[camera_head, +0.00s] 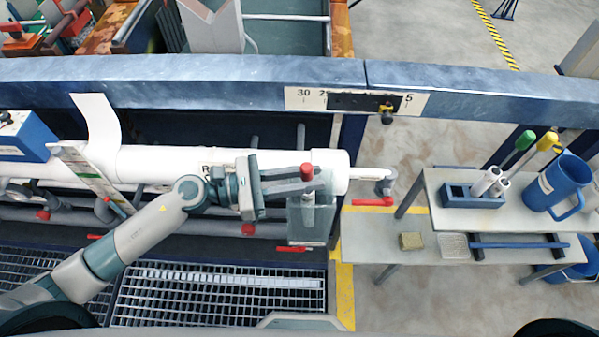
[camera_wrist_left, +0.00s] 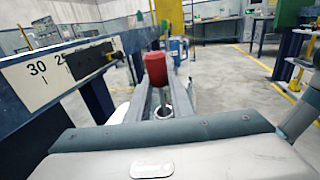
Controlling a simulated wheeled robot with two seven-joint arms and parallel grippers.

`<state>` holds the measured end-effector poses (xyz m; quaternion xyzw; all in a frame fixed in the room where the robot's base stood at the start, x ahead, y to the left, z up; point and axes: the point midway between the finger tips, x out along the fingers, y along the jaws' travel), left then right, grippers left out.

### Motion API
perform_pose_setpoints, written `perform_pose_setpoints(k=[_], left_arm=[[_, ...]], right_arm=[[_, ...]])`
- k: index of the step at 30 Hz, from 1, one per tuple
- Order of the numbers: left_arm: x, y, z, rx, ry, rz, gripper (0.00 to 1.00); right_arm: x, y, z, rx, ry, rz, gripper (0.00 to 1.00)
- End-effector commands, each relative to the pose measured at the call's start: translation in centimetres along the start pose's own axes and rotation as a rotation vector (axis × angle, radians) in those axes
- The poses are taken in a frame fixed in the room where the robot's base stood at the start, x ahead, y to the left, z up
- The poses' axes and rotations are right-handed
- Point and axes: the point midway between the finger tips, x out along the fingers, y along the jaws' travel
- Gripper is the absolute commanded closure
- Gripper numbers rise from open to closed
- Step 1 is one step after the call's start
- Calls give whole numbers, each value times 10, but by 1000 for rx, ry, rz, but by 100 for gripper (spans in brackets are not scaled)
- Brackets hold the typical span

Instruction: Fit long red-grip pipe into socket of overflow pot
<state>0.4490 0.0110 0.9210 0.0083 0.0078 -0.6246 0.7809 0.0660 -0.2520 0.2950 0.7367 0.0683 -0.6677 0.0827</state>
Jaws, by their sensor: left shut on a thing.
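The red-grip pipe shows its red grip (camera_head: 307,171) between the fingertips of my left gripper (camera_head: 300,178). The gripper is shut on it. In the left wrist view the red grip (camera_wrist_left: 155,68) stands roughly upright between the two fingers, with a thin shaft below it. The overflow pot (camera_head: 308,226) looks like a clear grey box directly below the gripper in the head view. A pale ring (camera_wrist_left: 166,111) shows near the shaft in the left wrist view. The shaft's lower end and its exact relation to the socket are hard to make out. My right gripper is not in view.
A blue rail (camera_head: 200,82) with a number scale (camera_head: 345,101) runs behind the pot. A large white pipe (camera_head: 160,165) lies beside my arm. Floor grating (camera_head: 220,297) lies in front. A bench (camera_head: 438,212) at right holds a blue rack (camera_head: 470,197) and jug (camera_head: 555,185).

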Motion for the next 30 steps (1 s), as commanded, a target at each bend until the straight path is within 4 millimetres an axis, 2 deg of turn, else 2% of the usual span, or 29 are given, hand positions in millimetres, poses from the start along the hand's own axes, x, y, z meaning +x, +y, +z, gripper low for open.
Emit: perform_pose_setpoints(k=[1,30], left_arm=[[2,-1,-16,-2,0,0,100],[7,0,-12,-4,40,17,100]], right_arm=[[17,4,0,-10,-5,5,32],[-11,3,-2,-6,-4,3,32]])
